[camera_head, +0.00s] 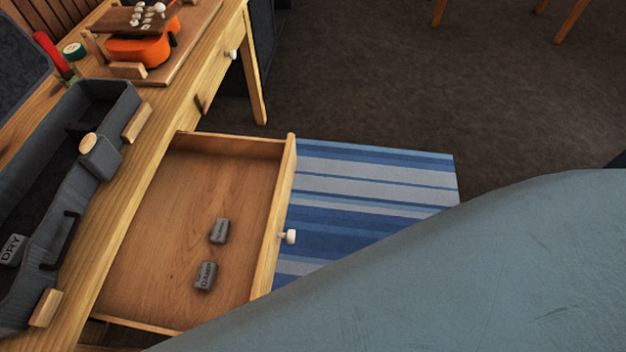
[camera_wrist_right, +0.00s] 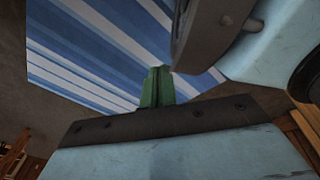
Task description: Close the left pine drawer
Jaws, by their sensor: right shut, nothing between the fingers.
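A pine drawer (camera_head: 262,255) stands pulled out from the pine bench in the head view. Its front faces right and carries a white knob (camera_head: 289,237). Two small grey labelled blocks lie on its floor, one (camera_head: 220,231) a little beyond the other (camera_head: 206,276). My right gripper (camera_wrist_right: 157,84) shows in the right wrist view, its green fingers together and empty, with the striped rug behind them. The drawer does not show in that view. In the head view my own arm covers the lower right and hides the drawer's near front corner. My left gripper is in neither view.
A closed drawer with a white knob (camera_head: 231,54) is farther along the bench. A blue striped rug (camera_head: 380,180) covers floor beside the drawer.

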